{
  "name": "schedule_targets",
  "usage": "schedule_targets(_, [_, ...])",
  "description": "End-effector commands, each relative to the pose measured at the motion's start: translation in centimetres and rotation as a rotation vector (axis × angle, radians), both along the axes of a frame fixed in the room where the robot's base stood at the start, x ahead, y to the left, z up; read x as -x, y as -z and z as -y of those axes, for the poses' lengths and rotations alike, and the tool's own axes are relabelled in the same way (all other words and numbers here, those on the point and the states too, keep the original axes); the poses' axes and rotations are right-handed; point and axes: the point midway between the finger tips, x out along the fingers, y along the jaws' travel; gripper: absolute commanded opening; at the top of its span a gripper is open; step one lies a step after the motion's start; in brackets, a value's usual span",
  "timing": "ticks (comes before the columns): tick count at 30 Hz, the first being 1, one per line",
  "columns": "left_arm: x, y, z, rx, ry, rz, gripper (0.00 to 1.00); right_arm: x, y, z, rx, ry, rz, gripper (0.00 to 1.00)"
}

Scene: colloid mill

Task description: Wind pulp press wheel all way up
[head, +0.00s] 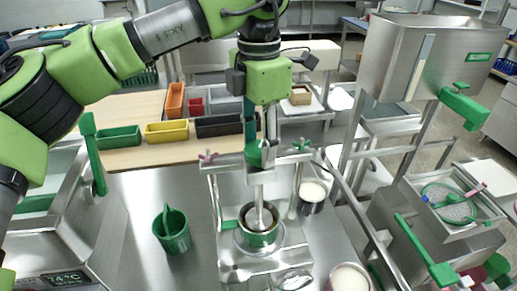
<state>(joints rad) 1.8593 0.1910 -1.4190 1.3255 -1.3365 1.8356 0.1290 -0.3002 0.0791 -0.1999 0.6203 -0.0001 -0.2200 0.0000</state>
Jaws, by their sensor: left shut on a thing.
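The pulp press (207,192) stands on the steel bench in the middle of the head view, a metal frame with a crossbar on posts. The green press wheel (257,156) sits at the middle of the crossbar, partly hidden by my gripper. My left gripper (262,136) points down from above and is shut on the wheel. Below the crossbar, the press screw and plunger (260,210) reach down into a metal pot with a green handle (258,238). My right gripper is not in view.
A green bucket (173,233) stands left of the press. A white-filled metal pot (312,195) stands close to its right, another (349,277) at the front. A machine with a hopper (425,60) rises at right. Coloured bins (168,132) lie behind.

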Motion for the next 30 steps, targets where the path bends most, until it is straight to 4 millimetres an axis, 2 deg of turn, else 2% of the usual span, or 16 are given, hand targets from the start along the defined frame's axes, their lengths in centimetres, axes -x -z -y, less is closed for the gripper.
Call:
schedule_targets(18, [-0.2,-0.2,0.1,0.007,-0.590,0.007,0.19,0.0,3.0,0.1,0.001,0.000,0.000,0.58])
schedule_targets(30, [-0.3,-0.3,0.0,0.010,-0.911,0.008,0.19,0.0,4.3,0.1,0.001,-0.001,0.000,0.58])
